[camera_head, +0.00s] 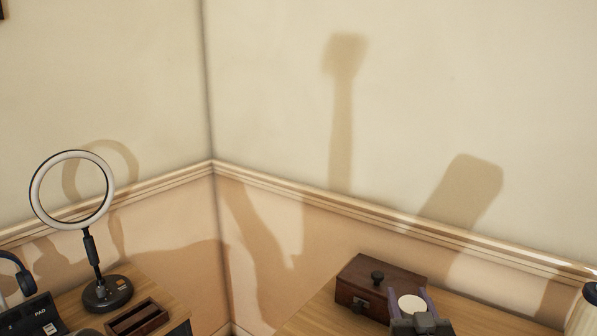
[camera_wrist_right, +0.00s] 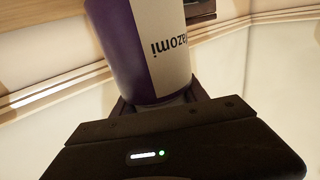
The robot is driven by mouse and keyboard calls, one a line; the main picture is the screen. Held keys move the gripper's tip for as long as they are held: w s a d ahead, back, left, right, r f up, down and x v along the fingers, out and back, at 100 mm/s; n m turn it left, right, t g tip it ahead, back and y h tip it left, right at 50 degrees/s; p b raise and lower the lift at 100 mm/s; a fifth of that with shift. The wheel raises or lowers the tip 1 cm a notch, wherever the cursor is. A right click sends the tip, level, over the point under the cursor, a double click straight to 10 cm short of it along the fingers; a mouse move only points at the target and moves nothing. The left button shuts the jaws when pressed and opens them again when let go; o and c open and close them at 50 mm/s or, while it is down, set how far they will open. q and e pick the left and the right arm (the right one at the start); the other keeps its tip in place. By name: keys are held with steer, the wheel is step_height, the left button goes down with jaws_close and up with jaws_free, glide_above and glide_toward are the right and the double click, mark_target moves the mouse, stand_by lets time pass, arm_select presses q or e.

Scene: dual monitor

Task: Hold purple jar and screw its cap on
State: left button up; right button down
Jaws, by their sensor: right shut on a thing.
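The purple jar (camera_wrist_right: 120,50) fills the top middle of the right wrist view. It has a white label (camera_wrist_right: 162,40) with dark lettering that reads upside down. My right gripper (camera_wrist_right: 160,104) is shut on the jar, with a finger on either side of it. In the head view my right gripper (camera_head: 411,302) is low at the right, with a pale round face (camera_head: 411,306) between its fingers. I cannot tell whether this face is a cap or an end of the jar. No separate cap can be made out. My left gripper is out of view.
At the left are a ring light (camera_head: 107,292), an open wooden tray (camera_head: 137,318), a dark pad device (camera_head: 32,318) and blue headphones (camera_head: 14,272).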

arm_select(q)
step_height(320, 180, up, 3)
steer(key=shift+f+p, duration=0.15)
steer(key=shift+p, duration=0.65)
arm_select(e)
steer(key=a, duration=0.1)
steer(key=a+f, duration=0.1)
steer(key=a+y, duration=0.1)
steer(key=shift+s+a+f+n, duration=0.2)
steer(key=shift+s+a+n, duration=0.05)
steer(key=shift+n, duration=0.15)
steer(key=s+a, duration=0.2)
steer(key=a, duration=0.8)
steer(key=s+a, duration=0.2)
steer(key=a, duration=0.7)
steer(key=shift+a, duration=0.4)
